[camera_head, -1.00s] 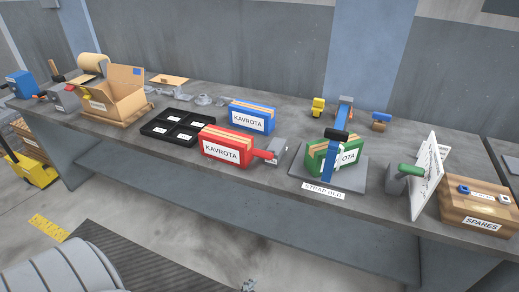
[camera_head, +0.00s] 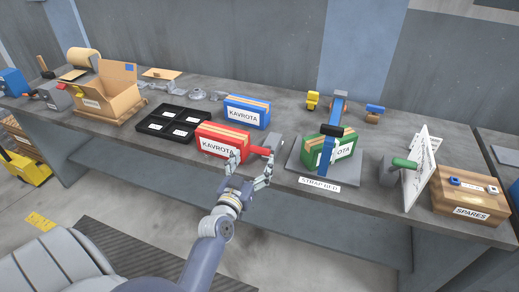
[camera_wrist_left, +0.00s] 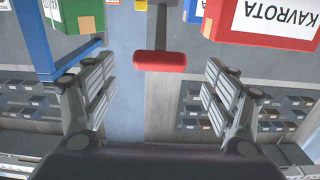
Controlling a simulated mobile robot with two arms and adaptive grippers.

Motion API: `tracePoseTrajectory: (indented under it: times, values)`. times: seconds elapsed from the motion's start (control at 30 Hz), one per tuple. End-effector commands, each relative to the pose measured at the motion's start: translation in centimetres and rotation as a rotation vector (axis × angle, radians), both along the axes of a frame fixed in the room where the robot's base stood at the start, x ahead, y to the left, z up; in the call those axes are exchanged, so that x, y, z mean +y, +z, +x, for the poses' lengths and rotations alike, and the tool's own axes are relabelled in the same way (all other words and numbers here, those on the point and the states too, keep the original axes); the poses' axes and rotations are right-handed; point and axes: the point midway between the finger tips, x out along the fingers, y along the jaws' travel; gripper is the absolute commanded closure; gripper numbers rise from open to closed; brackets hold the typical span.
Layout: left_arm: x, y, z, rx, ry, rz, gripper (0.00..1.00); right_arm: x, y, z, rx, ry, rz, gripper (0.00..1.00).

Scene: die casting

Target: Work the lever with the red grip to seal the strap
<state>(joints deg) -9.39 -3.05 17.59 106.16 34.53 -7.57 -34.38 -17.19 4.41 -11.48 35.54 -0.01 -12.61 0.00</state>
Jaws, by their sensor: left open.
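The red grip (camera_head: 259,150) of the lever sticks out from a small grey block on the table, just right of the red KAVROTA box. In the left wrist view the red grip (camera_wrist_left: 160,61) sits crosswise on its grey stem, between and beyond the open fingers. My left gripper (camera_head: 252,168) is open and empty at the table's front edge, just in front of the grip; no contact shows. A blue strap (camera_head: 327,152) runs over the green KAVROTA box (camera_head: 344,151) on the grey strap bed (camera_head: 300,167), with a black piece on top. My right gripper is not in view.
The red KAVROTA box (camera_head: 213,137) stands close left of the gripper. A blue KAVROTA box (camera_head: 246,113) is behind. A white board with a green handle (camera_head: 404,163) and a wooden spares crate (camera_head: 469,195) stand at the right.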

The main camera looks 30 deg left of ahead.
Motion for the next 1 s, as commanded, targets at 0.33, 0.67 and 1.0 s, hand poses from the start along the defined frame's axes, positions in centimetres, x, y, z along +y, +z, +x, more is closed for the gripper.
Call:
tracePoseTrajectory:
  times: [0.33,0.67,1.0]
  values:
    - [1.2,0.1,5.2,0.0,-0.001,-0.002,0.22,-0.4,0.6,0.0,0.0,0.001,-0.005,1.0]
    - [1.4,0.0,6.0,0.001,0.0,0.0,0.22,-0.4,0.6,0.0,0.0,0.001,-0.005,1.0]
    - [1.4,0.0,6.0,0.001,-0.001,0.0,0.76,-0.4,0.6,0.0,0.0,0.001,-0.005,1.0]
